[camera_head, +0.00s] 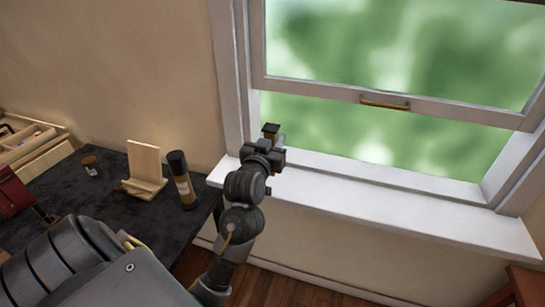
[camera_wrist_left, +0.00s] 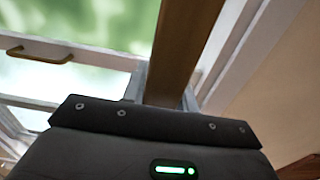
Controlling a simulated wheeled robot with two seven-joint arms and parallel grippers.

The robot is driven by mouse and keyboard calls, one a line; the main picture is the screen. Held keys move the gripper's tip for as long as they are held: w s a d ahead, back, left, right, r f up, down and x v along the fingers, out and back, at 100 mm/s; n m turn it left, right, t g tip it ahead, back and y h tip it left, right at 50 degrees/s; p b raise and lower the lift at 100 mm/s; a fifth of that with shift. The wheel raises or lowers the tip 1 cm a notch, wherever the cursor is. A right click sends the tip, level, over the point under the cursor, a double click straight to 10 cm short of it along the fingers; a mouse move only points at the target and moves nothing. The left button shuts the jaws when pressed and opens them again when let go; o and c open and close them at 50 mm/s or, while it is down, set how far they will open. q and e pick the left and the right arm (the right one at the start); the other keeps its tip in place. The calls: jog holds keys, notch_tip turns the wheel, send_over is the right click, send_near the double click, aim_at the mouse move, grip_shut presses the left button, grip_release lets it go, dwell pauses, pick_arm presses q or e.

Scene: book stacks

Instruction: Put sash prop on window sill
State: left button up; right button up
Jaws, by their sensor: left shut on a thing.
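My left gripper (camera_head: 272,142) is over the left end of the white window sill (camera_head: 400,207), in front of the opening under the raised sash (camera_head: 330,92). In the left wrist view the gripper (camera_wrist_left: 163,92) is shut on a brown wooden bar, the sash prop (camera_wrist_left: 186,45), which extends up and out of the top of that view. In the head view the prop is mostly hidden by the gripper and wrist. I cannot tell whether its far end touches the sill. My right gripper is not in view.
A dark bench (camera_head: 75,195) at left carries a wooden stand (camera_head: 145,168), a dark cylinder with a tan label (camera_head: 182,178), a small brown-topped item (camera_head: 90,165) and a wooden tray (camera_head: 30,140). The sash has a brass handle (camera_head: 385,103). The sill's right part is clear.

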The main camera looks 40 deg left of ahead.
pick_arm(q)
jog(key=w+a+f, duration=0.2)
jog(key=a+f, duration=0.1)
jog(key=f, duration=0.2)
jog(key=w+a+f+p, duration=0.1)
jog(key=w+a+f, duration=0.2)
jog(key=f, duration=0.3)
jog(key=shift+w+a+p, duration=0.3)
jog(key=shift+a, duration=0.45)
jog(key=shift+f, duration=0.2)
jog(key=o, duration=1)
jog(key=shift+o, duration=0.2)
jog(key=shift+r, duration=0.1)
